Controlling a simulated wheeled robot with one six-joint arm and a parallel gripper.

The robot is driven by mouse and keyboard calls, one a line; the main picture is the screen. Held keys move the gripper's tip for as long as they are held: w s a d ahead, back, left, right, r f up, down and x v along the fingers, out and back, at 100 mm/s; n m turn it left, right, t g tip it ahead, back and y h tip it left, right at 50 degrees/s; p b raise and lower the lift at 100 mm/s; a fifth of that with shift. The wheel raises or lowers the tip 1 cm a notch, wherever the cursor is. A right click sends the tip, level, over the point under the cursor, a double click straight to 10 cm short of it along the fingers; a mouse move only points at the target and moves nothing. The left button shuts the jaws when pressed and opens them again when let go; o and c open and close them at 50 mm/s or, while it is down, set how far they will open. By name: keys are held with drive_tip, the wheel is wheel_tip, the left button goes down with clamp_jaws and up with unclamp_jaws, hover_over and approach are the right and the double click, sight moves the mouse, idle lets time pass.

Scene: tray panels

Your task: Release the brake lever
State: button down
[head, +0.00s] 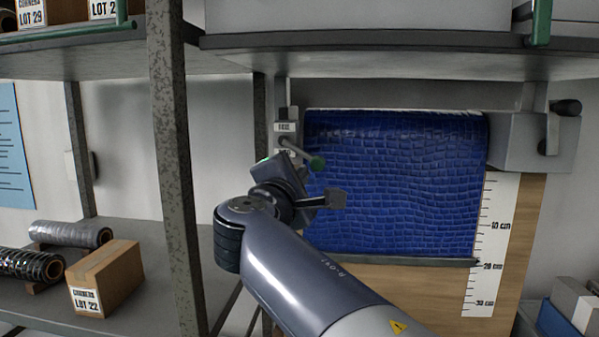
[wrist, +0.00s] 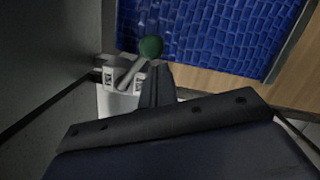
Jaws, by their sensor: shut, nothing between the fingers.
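The brake lever (head: 299,149) is a short grey bar with a green ball knob (head: 316,163). It slants down to the right from a grey bracket (head: 281,115) at the left end of the blue roll. Two small labels sit by it, too small to read surely. In the wrist view the green knob (wrist: 150,47) and lever (wrist: 131,72) show just beyond my fingers. My gripper (wrist: 157,75) is shut and empty, with its tips close below and right of the knob; I cannot tell whether they touch. In the head view my gripper (head: 268,172) is beside the lever, its fingertips unclear.
A blue crocodile-pattern sheet (head: 395,185) hangs to the lever's right, with a ruler (head: 488,245) and a crank (head: 565,108). A grey shelf post (head: 172,160) stands left. A shelf (head: 400,55) runs overhead. A carton (head: 105,278) and rolls (head: 70,235) lie lower left.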

sight(312, 161)
drive_tip(key=shift+s+d+r+n+p, duration=0.1)
drive_tip(key=shift+d+r+n+p, duration=0.25)
drive_tip(key=shift+n, duration=0.35)
idle(0.3)
drive_tip(key=r+n+p, duration=0.1)
drive_tip(key=n, duration=0.1)
drive_tip(key=d+r+n+t+p, duration=0.1)
drive_tip(key=n, duration=0.1)
drive_tip(key=shift+s+d+y, duration=0.1)
drive_tip(key=shift+d+y, duration=0.1)
drive_tip(key=shift+y, duration=0.1)
drive_tip(key=r+n+p, duration=0.1)
drive_tip(key=n, duration=0.1)
drive_tip(key=r+n+y+p, duration=0.1)
drive_tip(key=n, duration=0.1)
drive_tip(key=r+n+p, duration=0.1)
drive_tip(key=n+p, duration=0.1)
drive_tip(key=n, duration=0.1)
drive_tip(key=shift+s+d+r+t+y, duration=0.1)
drive_tip(key=shift+d+r+t+y, duration=0.1)
drive_tip(key=shift+d+t+y, duration=0.15)
drive_tip(key=shift+r, duration=0.1)
